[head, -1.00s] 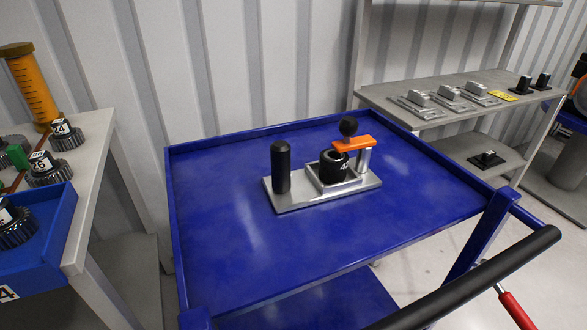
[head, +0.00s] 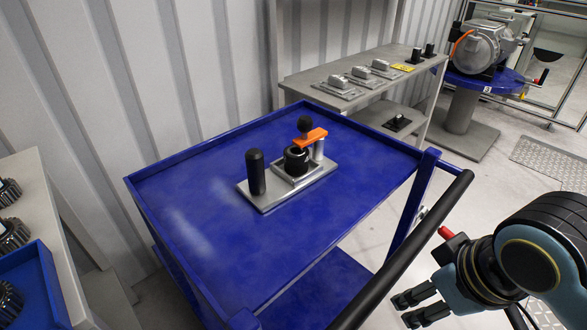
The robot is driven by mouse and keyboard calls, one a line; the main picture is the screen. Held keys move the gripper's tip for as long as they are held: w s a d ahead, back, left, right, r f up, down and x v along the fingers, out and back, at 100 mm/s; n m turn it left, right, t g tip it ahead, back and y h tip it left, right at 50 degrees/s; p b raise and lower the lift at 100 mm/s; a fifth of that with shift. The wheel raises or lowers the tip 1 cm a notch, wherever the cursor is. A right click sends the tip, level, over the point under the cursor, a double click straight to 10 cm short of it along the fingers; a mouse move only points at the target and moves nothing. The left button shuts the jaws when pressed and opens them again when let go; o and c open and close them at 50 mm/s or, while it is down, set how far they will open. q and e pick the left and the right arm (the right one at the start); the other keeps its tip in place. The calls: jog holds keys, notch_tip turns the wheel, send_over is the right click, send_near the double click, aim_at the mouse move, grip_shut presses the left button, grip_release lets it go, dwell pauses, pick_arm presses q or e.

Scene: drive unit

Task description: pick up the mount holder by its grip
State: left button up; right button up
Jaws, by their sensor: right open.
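The mount holder (head: 267,199) is a flat silver plate lying on the blue cart top (head: 215,235). Its grip (head: 256,172), an upright black cylinder, stands at the plate's left end. A black ring-shaped part (head: 296,160) sits in the square frame on the plate, under an orange clamp arm (head: 309,138) with a black knob. My right gripper (head: 408,309) is at the lower right, beyond the cart's black handle bar, open and empty, well away from the grip. My left gripper is not in view.
The cart's black handle bar (head: 405,254) and raised blue rim lie between my right gripper and the holder. A grey shelf (head: 345,92) with metal parts stands behind. A table with gears (head: 12,233) is at left. Much of the cart top is clear.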

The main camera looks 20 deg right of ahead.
jog(key=shift+n+t+y, duration=0.5)
jog(key=shift+t+y, duration=0.2)
jog(key=w+a+r, duration=0.2)
jog(key=w+r, duration=0.1)
jog(key=shift+w+a+r, duration=0.1)
jog(key=shift+a+r, duration=0.2)
jog(key=shift+a, duration=0.1)
jog(key=n+t+y, duration=0.2)
jog(key=t+y, duration=0.2)
jog(key=t, duration=0.3)
send_near(261, 175)
jog(key=shift+w+a+f, duration=0.2)
jog(key=shift+a+f, duration=0.1)
jog(key=shift+f, duration=0.3)
jog(key=shift+t, duration=0.4)
jog(key=x, duration=0.5)
jog(key=shift+w+r, duration=0.15)
jog(key=x, duration=0.6)
jog(key=shift+d, duration=0.1)
